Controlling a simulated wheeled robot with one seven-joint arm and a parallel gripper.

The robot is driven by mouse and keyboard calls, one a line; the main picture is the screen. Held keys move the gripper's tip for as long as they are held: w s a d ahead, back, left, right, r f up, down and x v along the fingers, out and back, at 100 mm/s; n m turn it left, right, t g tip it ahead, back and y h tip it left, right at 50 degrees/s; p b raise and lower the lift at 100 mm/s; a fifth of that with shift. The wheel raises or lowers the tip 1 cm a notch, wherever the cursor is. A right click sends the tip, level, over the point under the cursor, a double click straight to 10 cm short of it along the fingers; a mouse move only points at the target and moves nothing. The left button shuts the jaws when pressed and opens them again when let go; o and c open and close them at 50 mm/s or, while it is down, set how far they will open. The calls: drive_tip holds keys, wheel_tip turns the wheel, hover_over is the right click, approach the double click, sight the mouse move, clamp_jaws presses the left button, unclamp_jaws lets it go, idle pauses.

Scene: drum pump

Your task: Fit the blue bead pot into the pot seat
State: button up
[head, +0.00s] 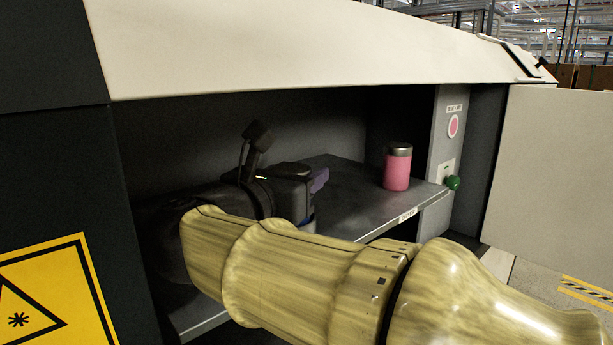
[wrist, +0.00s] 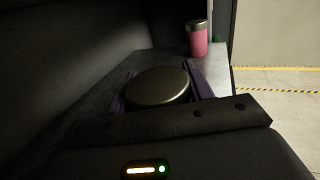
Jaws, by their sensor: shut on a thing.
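My gripper (wrist: 160,80) is inside the dark bay, with a purple finger on each side of a round pot. The pot's dull metal lid (wrist: 158,87) fills the gap between the fingers in the wrist view, and its body is hidden below. In the head view my gripper (head: 319,179) is seen from the side, and a small bluish patch below it may be the pot. I take the held pot to be the blue bead pot, but its colour is not clear. I cannot make out the pot seat.
A pink pot with a metal lid (head: 397,168) stands upright on the grey shelf (head: 350,205), beyond my gripper. A green knob (head: 453,183) and a pink button (head: 453,126) are on the right post. A pale hood (head: 290,45) overhangs the bay. Shelf around the pink pot is clear.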

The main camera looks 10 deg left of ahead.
drive_tip(key=o, duration=1.2)
drive_tip(key=shift+r+p, duration=0.15)
drive_tip(key=shift+p, duration=0.65)
wheel_tip(320, 180, up, 2)
drive_tip(key=p, duration=0.3)
drive_tip(key=shift+d+r+b, duration=0.2)
drive_tip(key=shift+r+b, duration=0.1)
drive_tip(key=shift+b, duration=0.3)
drive_tip(key=shift+s+d+f+m+g+h+b, duration=0.1)
drive_tip(key=shift+s+d+m+g+h+b, duration=1.05)
drive_tip(key=shift+d, duration=2.2)
drive_tip(key=shift+s+d+f+m+g+h+b, duration=0.1)
drive_tip(key=shift+s+d+m+g+h+b, duration=0.85)
drive_tip(key=shift+d, duration=2.45)
drive_tip(key=shift+s+d+f+m+g+h+b, duration=0.1)
drive_tip(key=shift+s+d+m+g+h+b, duration=0.4)
drive_tip(key=shift+d+m+h+b, duration=1.9)
